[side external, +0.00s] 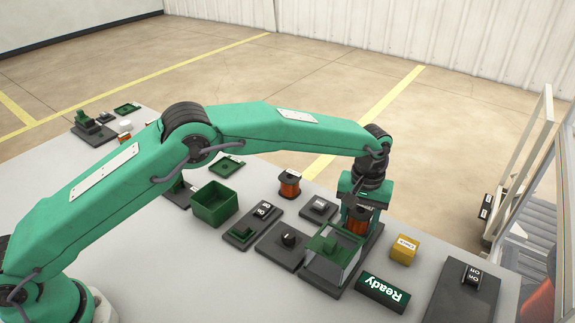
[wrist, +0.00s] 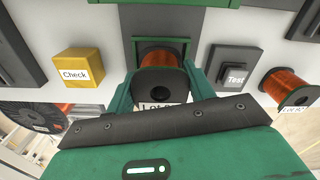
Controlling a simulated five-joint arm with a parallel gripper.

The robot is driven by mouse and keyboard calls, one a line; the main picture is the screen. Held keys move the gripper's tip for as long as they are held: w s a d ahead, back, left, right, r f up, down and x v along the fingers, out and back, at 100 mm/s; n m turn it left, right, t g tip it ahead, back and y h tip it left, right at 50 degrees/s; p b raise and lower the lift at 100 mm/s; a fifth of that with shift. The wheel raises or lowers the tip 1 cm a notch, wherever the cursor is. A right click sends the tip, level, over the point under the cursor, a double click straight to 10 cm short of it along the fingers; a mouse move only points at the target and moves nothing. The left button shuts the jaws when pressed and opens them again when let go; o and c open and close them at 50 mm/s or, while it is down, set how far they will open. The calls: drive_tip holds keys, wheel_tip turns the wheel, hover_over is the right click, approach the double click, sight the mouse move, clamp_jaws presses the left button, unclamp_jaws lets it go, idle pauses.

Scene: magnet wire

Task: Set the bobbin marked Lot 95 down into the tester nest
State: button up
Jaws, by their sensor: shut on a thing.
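My gripper (wrist: 158,90) is shut on a bobbin with copper-coloured wire (wrist: 160,57) and a black flange. Its label starts with "Lot"; my gripper hides the rest. The held bobbin also shows in the side view (side external: 357,222), upright under my gripper (side external: 358,208). It is over the dark tester base (side external: 374,243), beside the green-topped clear cover (side external: 335,243). In the wrist view a green frame (wrist: 134,52) stands around the far side of the bobbin. I cannot tell whether the bobbin touches the nest, whose floor is hidden.
A yellow "Check" block (side external: 403,249) and a green "Ready" sign (side external: 382,293) are close by. A "Test" button (wrist: 234,76) is to the right in the wrist view, with another bobbin (wrist: 290,87) beyond.

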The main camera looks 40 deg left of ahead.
drive_tip(key=shift+f, duration=0.55)
drive_tip(key=o, duration=1.3)
drive_tip(key=shift+r, duration=2.5)
drive_tip(key=shift+r, duration=0.1)
wheel_tip(320, 180, up, 7)
drive_tip(key=shift+r, duration=0.35)
